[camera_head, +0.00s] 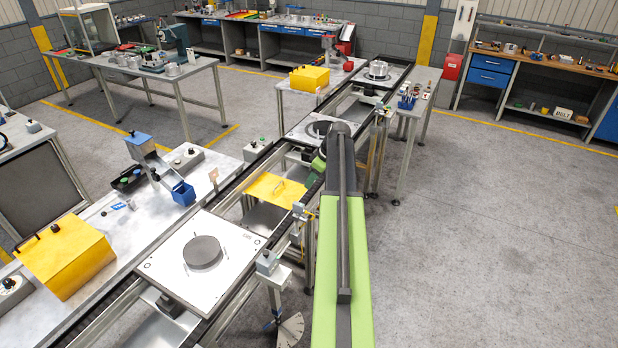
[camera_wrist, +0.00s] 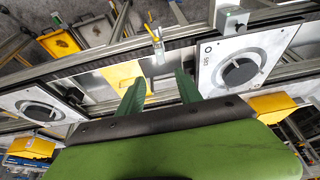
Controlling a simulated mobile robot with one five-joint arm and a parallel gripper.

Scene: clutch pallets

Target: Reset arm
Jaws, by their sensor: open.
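My green and dark arm extends away from the camera in the head view, over the right side of the conveyor. My gripper shows in the wrist view (camera_wrist: 158,90) as two green fingers standing apart, with nothing between them. In the head view it is mostly hidden behind the arm. A white pallet (camera_head: 165,268) with a dark disc (camera_head: 203,252) sits on the near conveyor. Another pallet (camera_head: 298,134) with a dark disc lies farther along, partly behind my arm. A third pallet (camera_head: 360,82) at the far end carries a metallic round part (camera_head: 378,69).
A yellow panel (camera_head: 272,187) lies between the pallets, below the rails. A yellow box (camera_head: 65,255) and a blue-topped device (camera_head: 140,146) stand on the left bench. A side table (camera_head: 425,80) with small parts stands beyond the arm. The floor at right is clear.

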